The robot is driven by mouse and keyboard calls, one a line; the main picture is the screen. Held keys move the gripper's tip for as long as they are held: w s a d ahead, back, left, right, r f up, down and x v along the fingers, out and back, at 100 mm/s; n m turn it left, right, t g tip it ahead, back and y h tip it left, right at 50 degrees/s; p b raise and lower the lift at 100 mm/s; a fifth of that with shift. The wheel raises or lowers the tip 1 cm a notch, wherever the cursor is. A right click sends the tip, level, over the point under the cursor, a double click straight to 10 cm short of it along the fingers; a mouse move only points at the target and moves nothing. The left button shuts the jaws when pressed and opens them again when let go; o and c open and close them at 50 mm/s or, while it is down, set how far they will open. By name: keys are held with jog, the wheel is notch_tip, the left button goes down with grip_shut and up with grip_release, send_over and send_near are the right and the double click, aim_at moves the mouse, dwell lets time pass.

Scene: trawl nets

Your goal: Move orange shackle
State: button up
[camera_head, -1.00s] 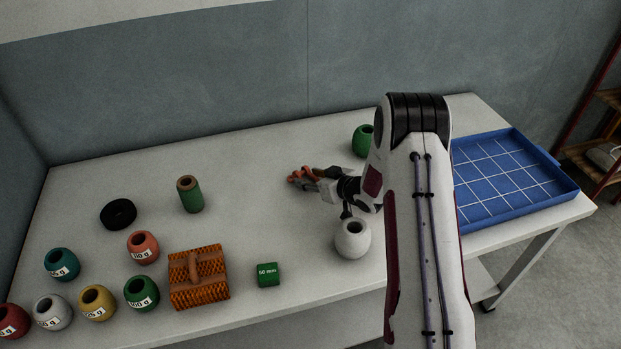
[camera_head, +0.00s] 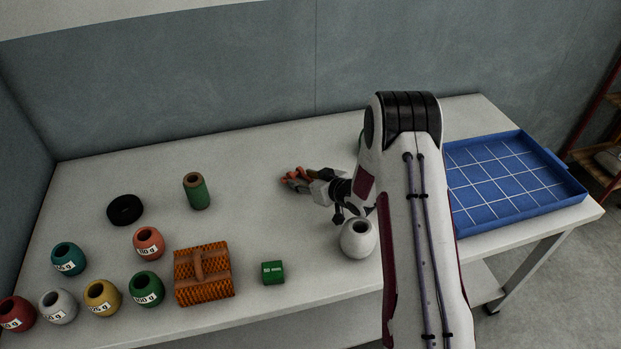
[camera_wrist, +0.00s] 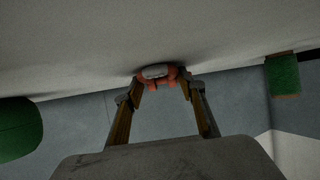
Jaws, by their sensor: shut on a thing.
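The orange shackle (camera_head: 290,177) is at the tips of my gripper (camera_head: 308,175), above the middle of the table in the head view. In the wrist view the orange shackle (camera_wrist: 158,82) shows between the two fingertips of my gripper (camera_wrist: 160,86), with a pale grey part across it. The fingers are shut on it. The shackle is close to the table top; I cannot tell whether it touches it. Part of the shackle is hidden by the fingers.
A blue gridded tray (camera_head: 572,203) is at the right, empty. A white pot (camera_head: 358,240) stands close in front of my gripper. A green cylinder (camera_head: 197,193), black ring (camera_head: 125,210), orange brush-like block (camera_head: 203,275), green 50 mm block (camera_head: 272,273) and several labelled pots are left.

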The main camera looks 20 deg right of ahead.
aim_at(251, 197)
jog(key=shift+a, duration=8.15)
jog(key=o, duration=1.5)
jog(key=shift+s+d+r, duration=0.1)
jog(key=shift+s, duration=0.05)
jog(key=shift+v, duration=5.8)
jog(key=shift+r, duration=0.1)
